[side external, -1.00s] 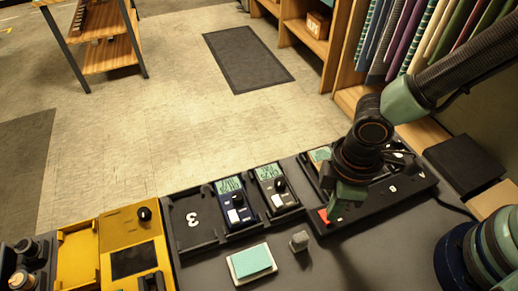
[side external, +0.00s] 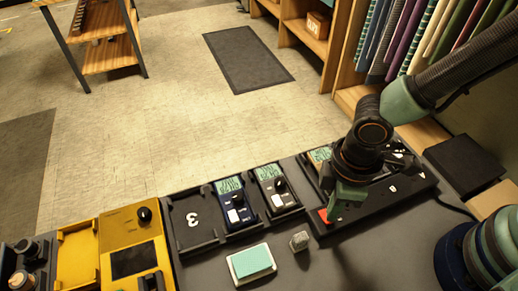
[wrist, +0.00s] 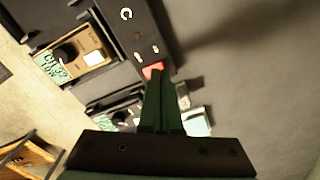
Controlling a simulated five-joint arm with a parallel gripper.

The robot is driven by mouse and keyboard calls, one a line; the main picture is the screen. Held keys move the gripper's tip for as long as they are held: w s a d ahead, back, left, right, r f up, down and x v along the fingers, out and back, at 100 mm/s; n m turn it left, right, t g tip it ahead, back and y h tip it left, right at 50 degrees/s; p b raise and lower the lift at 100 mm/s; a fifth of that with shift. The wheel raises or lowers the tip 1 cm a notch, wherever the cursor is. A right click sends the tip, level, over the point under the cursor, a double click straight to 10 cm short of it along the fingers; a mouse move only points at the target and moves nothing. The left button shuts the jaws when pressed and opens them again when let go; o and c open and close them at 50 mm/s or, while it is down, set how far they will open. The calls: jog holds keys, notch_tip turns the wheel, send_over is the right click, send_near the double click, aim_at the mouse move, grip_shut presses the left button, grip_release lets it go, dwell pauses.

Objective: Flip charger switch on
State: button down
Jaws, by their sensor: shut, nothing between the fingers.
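A red rocker switch (side external: 325,216) sits at the front left corner of the black charger rack (side external: 415,183) on the right of the bench. It also shows in the wrist view (wrist: 152,70), right at the tips of my fingers. My gripper (side external: 334,214) points down beside the switch, its green fingers closed together with nothing between them. In the wrist view the closed fingertips (wrist: 158,80) overlap the lower edge of the switch. I cannot tell whether they touch it or which way the rocker is tipped. A tan device (wrist: 70,55) with a lit display sits in the rack.
Left of the rack are a light-faced device (side external: 276,188), a blue device (side external: 235,204) and an empty bay marked 3 (side external: 193,222). A sticky-note pad (side external: 252,262) and small grey block (side external: 299,241) lie in front. A yellow unit (side external: 130,233) stands farther left.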

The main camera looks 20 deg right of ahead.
jog(key=shift+f, duration=0.85)
dwell(0.4)
jog(key=shift+r, duration=3.55)
jog(key=w+d+r+m+t, duration=0.2)
jog(key=w+d+r+m, duration=0.2)
jog(key=d, duration=0.7)
jog(key=w+d+r+m+t, duration=0.3)
jog(key=w+d+r+m, duration=0.1)
jog(key=d+r+m, duration=0.4)
jog(key=d+r, duration=0.2)
jog(key=d, duration=0.2)
jog(key=shift+r+t, duration=0.2)
jog(key=shift+t, duration=0.1)
